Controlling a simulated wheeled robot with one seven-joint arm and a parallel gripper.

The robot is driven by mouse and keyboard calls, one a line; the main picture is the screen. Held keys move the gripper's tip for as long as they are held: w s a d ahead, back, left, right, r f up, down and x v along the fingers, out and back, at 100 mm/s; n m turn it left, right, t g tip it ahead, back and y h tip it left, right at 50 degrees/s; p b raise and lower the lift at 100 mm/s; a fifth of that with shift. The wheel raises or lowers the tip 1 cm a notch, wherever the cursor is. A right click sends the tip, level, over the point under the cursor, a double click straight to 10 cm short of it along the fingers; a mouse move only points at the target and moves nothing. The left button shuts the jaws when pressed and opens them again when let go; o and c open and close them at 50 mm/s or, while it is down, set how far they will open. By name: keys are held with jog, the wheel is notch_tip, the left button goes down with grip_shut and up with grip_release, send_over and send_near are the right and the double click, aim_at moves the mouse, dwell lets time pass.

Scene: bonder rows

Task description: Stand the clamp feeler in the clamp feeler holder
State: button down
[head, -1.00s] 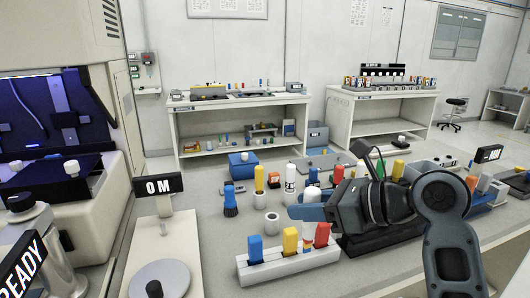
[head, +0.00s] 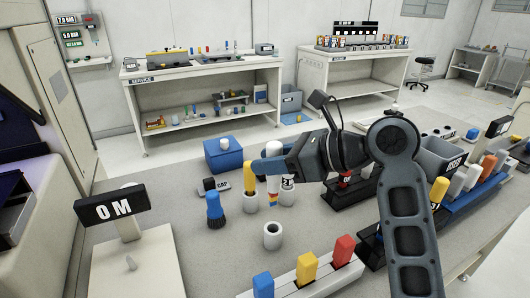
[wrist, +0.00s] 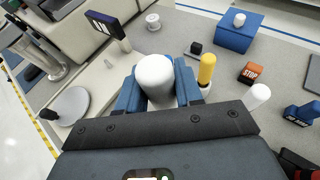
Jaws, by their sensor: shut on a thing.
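My gripper (head: 273,164) is shut on a white, round-topped thing (head: 273,148), probably the clamp feeler. In the wrist view the white thing (wrist: 155,78) stands between the blue fingers (wrist: 158,92); its lower part is hidden. An empty white round cup (head: 272,236), perhaps the clamp feeler holder, stands on the grey table, nearer the head camera than my gripper. A yellow-handled tool (head: 249,186) and a white labelled tool (head: 287,191) stand in similar cups close to my gripper.
A blue brush (head: 214,209) stands left of the cups. A white rack (head: 330,279) with blue, yellow and red handles is in front. A blue box (head: 222,154) is behind, and an "OM" sign (head: 112,206) is at left. Right of my arm are bins and more tools.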

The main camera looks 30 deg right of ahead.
aim_at(274, 203)
jog(key=shift+r+p, duration=0.25)
jog(key=shift+p, duration=0.85)
jog(key=shift+f, duration=3.45)
jog(key=shift+r+p, duration=0.1)
jog(key=shift+p, duration=0.8)
jog(key=shift+f, duration=1.25)
jog(key=shift+f+b, duration=0.3)
jog(key=shift+f, duration=0.05)
jog(key=shift+f, duration=0.65)
jog(key=shift+f, duration=0.35)
jog(key=shift+f, duration=0.1)
